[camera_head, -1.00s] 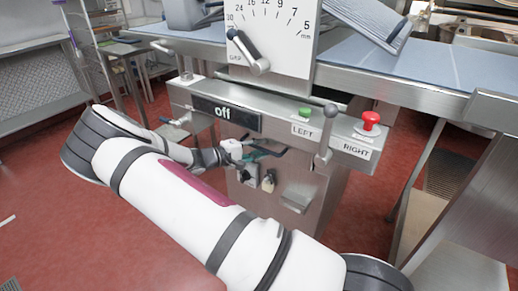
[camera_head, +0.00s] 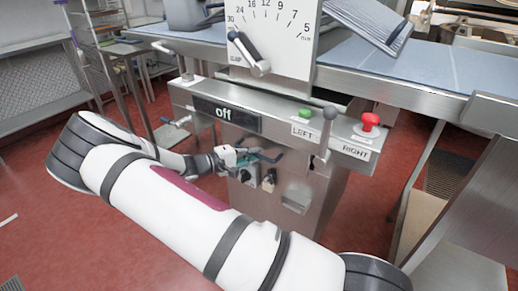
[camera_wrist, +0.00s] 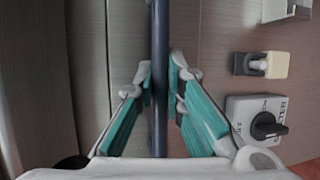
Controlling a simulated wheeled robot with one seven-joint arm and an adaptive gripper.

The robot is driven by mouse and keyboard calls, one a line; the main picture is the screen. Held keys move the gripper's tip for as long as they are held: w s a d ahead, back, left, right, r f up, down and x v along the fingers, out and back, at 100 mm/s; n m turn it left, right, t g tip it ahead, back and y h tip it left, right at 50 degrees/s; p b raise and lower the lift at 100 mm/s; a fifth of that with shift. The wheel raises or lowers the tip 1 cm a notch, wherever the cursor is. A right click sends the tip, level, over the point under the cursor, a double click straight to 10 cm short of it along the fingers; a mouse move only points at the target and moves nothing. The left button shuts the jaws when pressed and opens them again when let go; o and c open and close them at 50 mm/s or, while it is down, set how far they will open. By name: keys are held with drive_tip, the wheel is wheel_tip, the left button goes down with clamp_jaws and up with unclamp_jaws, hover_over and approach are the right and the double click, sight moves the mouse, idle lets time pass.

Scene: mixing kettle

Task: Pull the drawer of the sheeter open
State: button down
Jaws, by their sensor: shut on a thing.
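The sheeter (camera_head: 214,91) is a steel machine with a dial plate and a control box whose display reads "off". My gripper (camera_head: 258,156) is below the control box, at the front of the machine's pedestal. In the wrist view, my gripper's teal-padded fingers (camera_wrist: 162,85) stand on either side of a dark bar handle (camera_wrist: 160,30) and are shut on it. The handle (camera_head: 272,158) also shows partly in the head view. The grey panel behind it has seams (camera_wrist: 200,40). How far the drawer stands out cannot be told.
A rotary switch (camera_wrist: 265,125) and a cream-coloured fitting (camera_wrist: 262,64) sit close beside the handle. Red floor (camera_head: 60,215) is clear at the left.

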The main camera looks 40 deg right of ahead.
drive_tip(key=s+a, duration=0.3)
drive_tip(key=a, duration=0.7)
drive_tip(key=s+a+p, duration=0.1)
drive_tip(key=s+a, duration=0.3)
drive_tip(key=a, duration=0.6)
drive_tip(key=s+a+p, duration=0.1)
drive_tip(key=s+a, duration=0.3)
drive_tip(key=a, duration=0.6)
drive_tip(key=shift+a, duration=0.3)
drive_tip(key=c, duration=1.7)
unclamp_jaws()
drive_tip(key=shift+o, duration=0.2)
drive_tip(key=a+r, duration=0.2)
drive_tip(key=a, duration=0.9)
drive_tip(key=shift+w+a, duration=0.3)
drive_tip(key=shift+a, duration=0.1)
drive_tip(key=shift+r, duration=0.1)
